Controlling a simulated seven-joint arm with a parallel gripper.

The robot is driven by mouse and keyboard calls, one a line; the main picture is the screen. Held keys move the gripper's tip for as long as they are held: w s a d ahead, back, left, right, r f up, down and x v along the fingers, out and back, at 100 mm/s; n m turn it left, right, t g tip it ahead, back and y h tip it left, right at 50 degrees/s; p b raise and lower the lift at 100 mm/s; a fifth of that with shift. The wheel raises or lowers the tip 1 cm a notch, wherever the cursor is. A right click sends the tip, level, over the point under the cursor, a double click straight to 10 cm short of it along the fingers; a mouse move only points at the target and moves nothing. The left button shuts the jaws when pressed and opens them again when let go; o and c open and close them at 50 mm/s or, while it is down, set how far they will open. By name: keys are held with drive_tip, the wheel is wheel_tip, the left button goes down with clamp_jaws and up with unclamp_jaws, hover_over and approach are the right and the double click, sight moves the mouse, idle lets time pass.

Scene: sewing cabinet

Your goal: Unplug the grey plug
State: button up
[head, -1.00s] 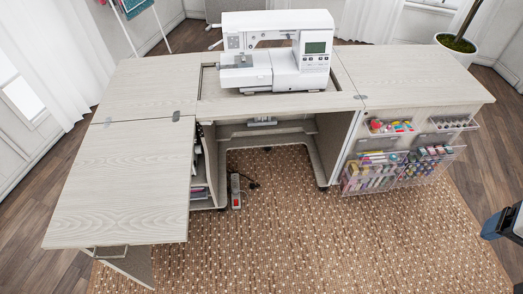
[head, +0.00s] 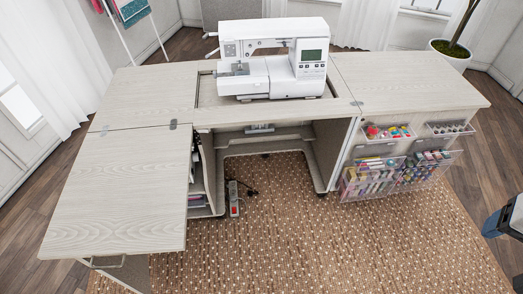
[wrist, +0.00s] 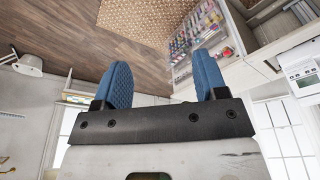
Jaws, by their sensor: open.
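A power strip (head: 233,198) with a small red spot lies on the carpet under the left part of the sewing cabinet, in the head view. A dark plug or cord end (head: 251,191) lies on the carpet just right of it; at this size I cannot pick out a grey plug. My gripper shows in the wrist view (wrist: 163,84) with its two blue fingers wide apart and nothing between them.
The sewing cabinet (head: 120,190) stands with its left leaf reaching forward over the floor. A white sewing machine (head: 272,62) is on top. Clear drawers of supplies (head: 372,178) stick out on the right side. The carpet (head: 300,250) in front is clear.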

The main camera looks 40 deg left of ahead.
drive_tip(key=w+a+f+g, duration=0.1)
drive_tip(key=w+a+f, duration=0.25)
drive_tip(key=w, duration=0.45)
drive_tip(key=w+a+f+n, duration=0.1)
drive_tip(key=w+a+f, duration=0.1)
drive_tip(key=w+a, duration=0.35)
drive_tip(key=w+a+f+g, duration=0.1)
drive_tip(key=w+a+f, duration=0.2)
drive_tip(key=w, duration=0.6)
drive_tip(key=w+a+f+n, duration=0.1)
drive_tip(key=w+a+f, duration=0.3)
drive_tip(key=a+f, duration=0.3)
drive_tip(key=w+a+f+g+h, duration=0.1)
drive_tip(key=w+a+f, duration=0.4)
drive_tip(key=f, duration=0.4)
drive_tip(key=w+a+f+n, duration=0.1)
drive_tip(key=w+a+f, duration=0.35)
drive_tip(key=f, duration=0.25)
drive_tip(key=n+y, duration=0.1)
drive_tip(key=n, duration=0.5)
hover_over(233, 197)
wheel_tip(233, 197, down, 68)
drive_tip(key=shift+s+f, duration=0.1)
